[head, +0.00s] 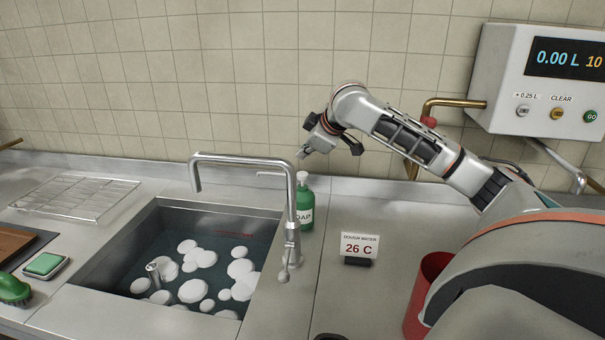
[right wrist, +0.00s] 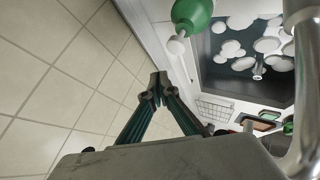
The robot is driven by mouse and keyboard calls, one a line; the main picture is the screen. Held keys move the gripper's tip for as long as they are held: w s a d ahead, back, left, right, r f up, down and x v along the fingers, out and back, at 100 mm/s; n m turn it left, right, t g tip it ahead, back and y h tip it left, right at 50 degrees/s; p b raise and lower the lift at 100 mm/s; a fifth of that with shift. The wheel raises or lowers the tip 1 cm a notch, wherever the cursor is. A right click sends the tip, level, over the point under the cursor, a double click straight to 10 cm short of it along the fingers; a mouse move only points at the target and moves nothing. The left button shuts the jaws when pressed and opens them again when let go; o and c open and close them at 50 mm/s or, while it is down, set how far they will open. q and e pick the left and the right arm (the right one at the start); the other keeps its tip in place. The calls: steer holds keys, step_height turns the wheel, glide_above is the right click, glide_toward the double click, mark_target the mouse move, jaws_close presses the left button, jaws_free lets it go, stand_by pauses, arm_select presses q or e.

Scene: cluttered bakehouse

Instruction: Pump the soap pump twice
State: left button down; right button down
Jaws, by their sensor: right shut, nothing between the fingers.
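The soap pump is a green bottle labelled SOAP (head: 306,212) with a white pump head (head: 302,176). It stands upright on the counter behind and right of the sink tap, which partly hides it. My right gripper (head: 302,154) is above the pump head, with a gap between them in the head view. In the right wrist view the shut, empty fingertips (right wrist: 158,88) are apart from the white pump head (right wrist: 176,46) and green bottle (right wrist: 192,14). My left gripper is not in view.
The tall tap (head: 292,215) stands close to the bottle. The sink (head: 140,225) holds water and foam. A 26 C sign (head: 359,246) and red container (head: 425,290) are at the right. A wall dispenser (head: 545,85) hangs at upper right. The tiled wall is close behind.

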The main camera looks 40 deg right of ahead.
steer(key=shift+r, duration=1)
stand_by(1.3)
